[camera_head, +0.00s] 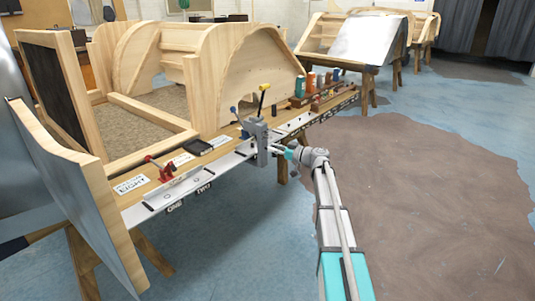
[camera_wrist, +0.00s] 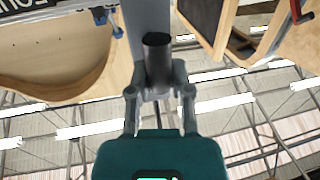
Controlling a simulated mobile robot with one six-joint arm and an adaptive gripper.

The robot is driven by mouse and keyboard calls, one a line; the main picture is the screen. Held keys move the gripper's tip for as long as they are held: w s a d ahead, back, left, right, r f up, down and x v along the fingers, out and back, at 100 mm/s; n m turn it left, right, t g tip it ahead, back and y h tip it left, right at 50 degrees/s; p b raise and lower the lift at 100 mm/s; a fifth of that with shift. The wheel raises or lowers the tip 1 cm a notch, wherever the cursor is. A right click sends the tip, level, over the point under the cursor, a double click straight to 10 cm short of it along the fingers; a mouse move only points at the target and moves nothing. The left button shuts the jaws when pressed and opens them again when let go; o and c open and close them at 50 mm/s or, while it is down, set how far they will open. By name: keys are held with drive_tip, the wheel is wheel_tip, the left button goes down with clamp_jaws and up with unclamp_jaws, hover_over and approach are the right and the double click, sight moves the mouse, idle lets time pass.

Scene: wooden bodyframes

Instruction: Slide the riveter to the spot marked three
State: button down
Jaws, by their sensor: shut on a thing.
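The riveter (camera_head: 259,138) is a grey upright tool with yellow-tipped and blue-tipped levers. It stands on the silver rail (camera_head: 222,165) along the bench's front edge, right of the labels ONE (camera_head: 175,206) and TWO (camera_head: 203,188). My gripper (camera_head: 283,151) reaches it from the front right and is shut on its dark round handle. In the wrist view the handle (camera_wrist: 157,55) lies between the fingers (camera_wrist: 159,95), with the grey body behind. I cannot make out a label THREE; the arm or riveter may cover it. An upside-down, cut-off label (camera_wrist: 25,5) shows at upper left.
A red clamp (camera_head: 160,170) and a sign reading EIGHT (camera_head: 130,185) lie on the bench at left. Coloured bottles (camera_head: 311,82) stand in a rack at right. Curved wooden frames (camera_head: 240,80) rise behind the rail. Open floor (camera_head: 420,190) lies right of my arm.

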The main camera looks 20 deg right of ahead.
drive_tip(key=shift+w+d, duration=0.1)
drive_tip(key=c, duration=0.5)
unclamp_jaws()
drive_tip(key=shift+c, duration=0.2)
drive_tip(key=v, duration=1.2)
